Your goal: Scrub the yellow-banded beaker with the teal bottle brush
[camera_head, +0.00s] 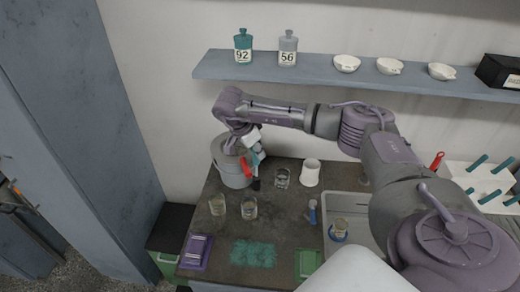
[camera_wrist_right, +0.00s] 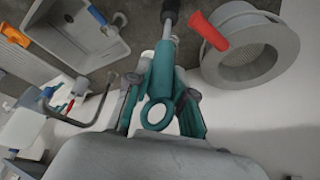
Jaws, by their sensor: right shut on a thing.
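My right gripper (camera_head: 252,158) is shut on the teal bottle brush, beside the grey sieve shaker at the back left of the worktop. In the right wrist view, the gripper (camera_wrist_right: 162,95) holds the brush's teal ringed handle (camera_wrist_right: 160,75). The grey shaft and dark bristle head (camera_wrist_right: 170,12) point away from the gripper. Several clear beakers stand about: one at the left (camera_head: 217,205), one beside it (camera_head: 249,208), one farther back (camera_head: 282,178) and one in the sink (camera_head: 341,227). Which has the yellow band is too small to tell. My left gripper is not in view.
The sieve shaker (camera_head: 231,170) stands close to the gripper; a red part (camera_wrist_right: 208,30) shows next to it. A white cup (camera_head: 311,173), blue-handled brush (camera_head: 312,211), teal mat (camera_head: 253,253) and purple tray (camera_head: 196,252) share the worktop. The sink (camera_head: 335,250) is at right.

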